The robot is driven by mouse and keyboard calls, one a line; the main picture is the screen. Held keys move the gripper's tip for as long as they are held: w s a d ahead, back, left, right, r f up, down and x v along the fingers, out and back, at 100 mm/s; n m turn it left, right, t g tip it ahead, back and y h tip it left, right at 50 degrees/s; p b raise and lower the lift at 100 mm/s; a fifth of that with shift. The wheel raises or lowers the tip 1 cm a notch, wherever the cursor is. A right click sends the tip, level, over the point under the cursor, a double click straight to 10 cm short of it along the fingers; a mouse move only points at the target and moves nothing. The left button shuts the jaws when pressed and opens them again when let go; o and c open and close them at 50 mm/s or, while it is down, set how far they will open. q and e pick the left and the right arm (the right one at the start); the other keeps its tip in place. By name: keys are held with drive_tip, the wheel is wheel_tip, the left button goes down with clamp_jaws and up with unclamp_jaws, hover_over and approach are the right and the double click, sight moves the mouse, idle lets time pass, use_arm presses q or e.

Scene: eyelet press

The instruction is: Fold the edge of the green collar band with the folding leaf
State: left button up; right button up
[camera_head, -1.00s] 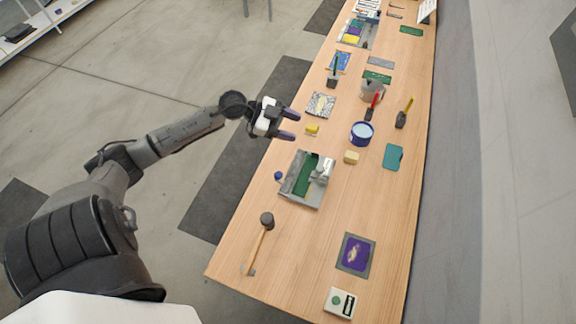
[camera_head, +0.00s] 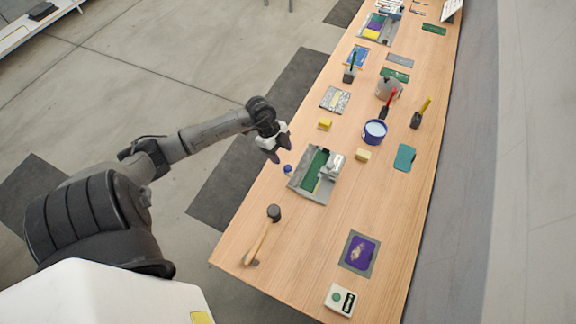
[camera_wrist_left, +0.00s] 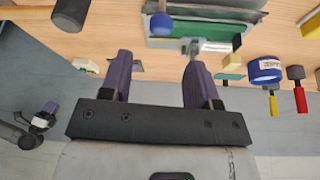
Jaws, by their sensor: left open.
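The eyelet press fixture (camera_head: 302,191) is a grey metal tray on the wooden table. I cannot tell the folding leaf apart clearly. My left gripper (camera_head: 277,152) is open and empty, just left of and above the knob, near the table edge. In the left wrist view its purple fingers (camera_wrist_left: 158,76) are wide apart, with the knob beyond them. My right gripper is not in view.
A black-headed mallet (camera_head: 273,213) lies in front of the fixture. Yellow blocks (camera_head: 325,124), a blue-rimmed tub (camera_head: 374,132) and a teal piece (camera_head: 404,158) lie behind and to the right. A purple patch on a grey mat (camera_head: 372,267) lies nearer.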

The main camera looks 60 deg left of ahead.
sight(288, 167)
use_arm(q)
drive_tip(key=x, duration=0.7)
drive_tip(key=shift+w+d+f, duration=0.1)
drive_tip(key=shift+d+f, duration=0.05)
drive_tip(key=shift+f, duration=0.2)
drive_tip(key=shift+c, duration=0.3)
clamp_jaws()
